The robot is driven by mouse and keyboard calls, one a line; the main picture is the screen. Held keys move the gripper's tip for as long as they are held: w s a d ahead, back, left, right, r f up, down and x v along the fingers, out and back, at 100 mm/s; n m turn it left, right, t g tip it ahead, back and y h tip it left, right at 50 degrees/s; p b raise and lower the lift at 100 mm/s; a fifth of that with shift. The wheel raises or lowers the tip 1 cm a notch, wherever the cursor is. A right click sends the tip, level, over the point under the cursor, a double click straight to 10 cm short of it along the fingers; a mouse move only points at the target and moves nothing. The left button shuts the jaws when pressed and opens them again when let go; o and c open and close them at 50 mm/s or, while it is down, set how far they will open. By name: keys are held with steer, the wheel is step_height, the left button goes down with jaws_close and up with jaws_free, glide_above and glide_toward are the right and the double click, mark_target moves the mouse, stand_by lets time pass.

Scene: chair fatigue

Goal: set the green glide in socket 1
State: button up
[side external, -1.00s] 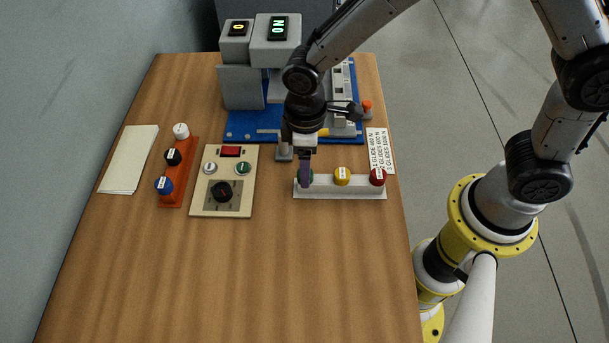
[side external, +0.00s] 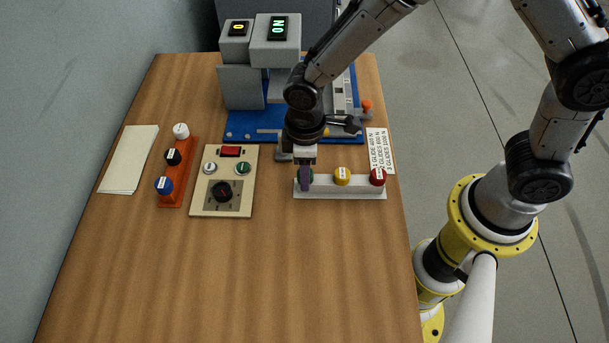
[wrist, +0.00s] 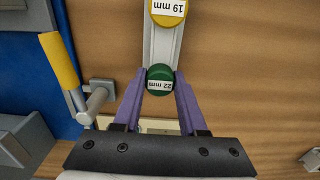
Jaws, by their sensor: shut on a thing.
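The green glide (wrist: 160,76), labelled 22 mm, sits at the end of the white rack. My gripper (wrist: 160,88) has its purple fingers shut on the glide's two sides. In the side external view my gripper (side external: 305,178) is at the rack's left end and its fingers hide most of the green glide. The glide appears still in the rack; I cannot tell if it is lifted. No socket can be made out clearly; the arm covers part of the blue-based machine (side external: 240,126).
The white rack (side external: 340,192) also holds a yellow glide (side external: 342,176) and a red glide (side external: 378,177). A control panel (side external: 205,205) and an orange rack (side external: 190,160) with several knobs stand left. A yellow-handled lever (wrist: 60,62) is beside my fingers. The front table is clear.

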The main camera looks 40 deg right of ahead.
jaws_close()
steer(key=shift+r, duration=0.15)
steer(key=shift+r, duration=1.85)
steer(key=shift+r, duration=0.2)
steer(key=shift+r, duration=1.9)
step_height(320, 180, up, 6)
